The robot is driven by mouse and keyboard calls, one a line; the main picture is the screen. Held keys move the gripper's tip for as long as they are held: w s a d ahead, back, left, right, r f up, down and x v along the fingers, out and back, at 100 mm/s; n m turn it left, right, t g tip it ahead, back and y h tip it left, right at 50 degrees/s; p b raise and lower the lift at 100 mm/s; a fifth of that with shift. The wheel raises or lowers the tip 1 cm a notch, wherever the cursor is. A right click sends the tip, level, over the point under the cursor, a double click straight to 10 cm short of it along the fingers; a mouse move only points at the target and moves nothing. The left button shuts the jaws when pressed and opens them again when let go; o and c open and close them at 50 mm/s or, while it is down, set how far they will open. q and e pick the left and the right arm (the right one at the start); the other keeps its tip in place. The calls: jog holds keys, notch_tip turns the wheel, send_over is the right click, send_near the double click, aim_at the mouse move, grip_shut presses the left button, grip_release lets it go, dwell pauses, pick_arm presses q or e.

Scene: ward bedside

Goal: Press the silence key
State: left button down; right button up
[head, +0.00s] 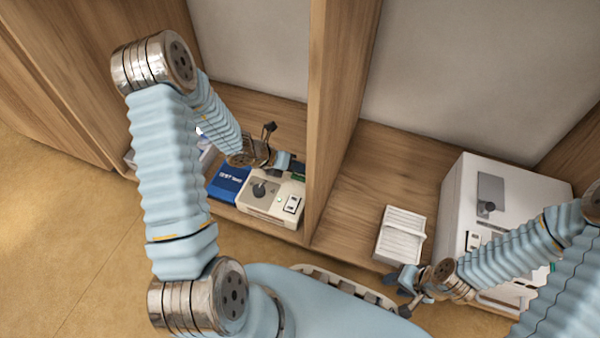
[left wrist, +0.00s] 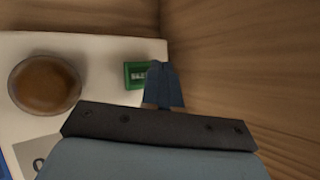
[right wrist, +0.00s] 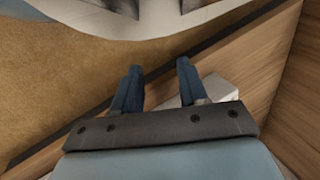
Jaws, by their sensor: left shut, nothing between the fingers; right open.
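A beige device box (head: 259,207) stands in the left bay of the wooden shelf, with a dark knob, a small green light and a black-and-white switch on its front. On its pale top, the left wrist view shows a green-framed key (left wrist: 133,75) and a brown dome (left wrist: 45,84). I cannot read which control is the silence key. My left gripper (head: 290,166) is shut and empty over the box's back right; its fingertips (left wrist: 163,75) appear right beside the green-framed key, contact unclear. My right gripper (head: 405,284) is open and empty at the shelf's front; its fingers show (right wrist: 160,75).
A blue box (head: 228,184) sits left of the device. A wooden divider (head: 335,110) rises close on its right. The right bay holds a white ridged object (head: 401,234) and a large white cabinet-like machine (head: 510,190). Bare shelf lies between the divider and ridged object.

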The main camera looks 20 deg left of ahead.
aim_at(297, 175)
pick_arm(q)
notch_tip(297, 175, up, 5)
jog(key=p, duration=0.4)
dwell(1.0)
